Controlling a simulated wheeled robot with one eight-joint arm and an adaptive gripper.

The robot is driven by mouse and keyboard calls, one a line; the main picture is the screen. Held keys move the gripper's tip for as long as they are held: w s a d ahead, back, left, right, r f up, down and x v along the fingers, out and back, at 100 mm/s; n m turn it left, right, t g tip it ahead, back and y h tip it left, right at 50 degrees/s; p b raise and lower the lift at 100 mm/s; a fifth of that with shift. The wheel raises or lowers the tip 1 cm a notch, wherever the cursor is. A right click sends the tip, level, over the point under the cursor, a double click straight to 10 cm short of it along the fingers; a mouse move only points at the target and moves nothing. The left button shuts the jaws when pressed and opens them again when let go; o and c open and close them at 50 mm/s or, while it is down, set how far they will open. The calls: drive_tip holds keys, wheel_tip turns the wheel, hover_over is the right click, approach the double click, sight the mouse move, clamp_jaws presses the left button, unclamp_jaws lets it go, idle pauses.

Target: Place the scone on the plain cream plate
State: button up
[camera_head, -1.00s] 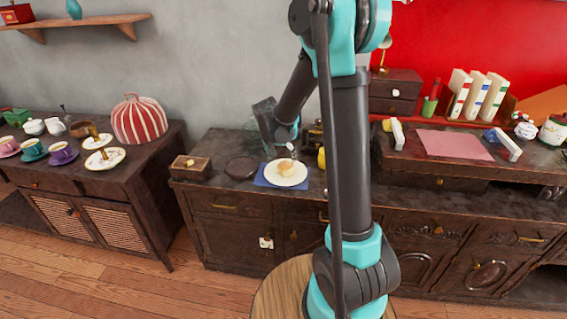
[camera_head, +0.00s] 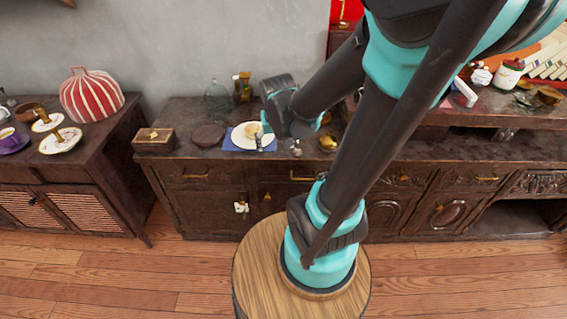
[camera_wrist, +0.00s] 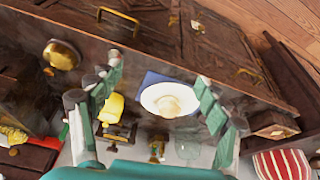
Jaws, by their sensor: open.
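The scone (camera_head: 253,129) rests on a plain cream plate (camera_head: 238,139), which stands on a blue mat (camera_head: 231,146) on the dark cabinet top.
A dark round tray (camera_head: 208,134) and a wooden box (camera_head: 153,139) stand left of the plate. A glass jar (camera_head: 217,98) and a brass item (camera_head: 242,86) stand behind. A round brass object (camera_head: 328,142) is to the right. A striped cosy (camera_head: 92,95) sits on the left cabinet.

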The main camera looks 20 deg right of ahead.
drive_tip(key=s+f+n, duration=0.1)
drive_tip(key=s+f, duration=0.1)
drive_tip(key=s, duration=0.5)
drive_tip(key=shift+s+d+f+n+y, duration=0.15)
drive_tip(key=shift+d+f+n+y, duration=0.1)
drive_tip(key=shift+f+n+y, duration=0.1)
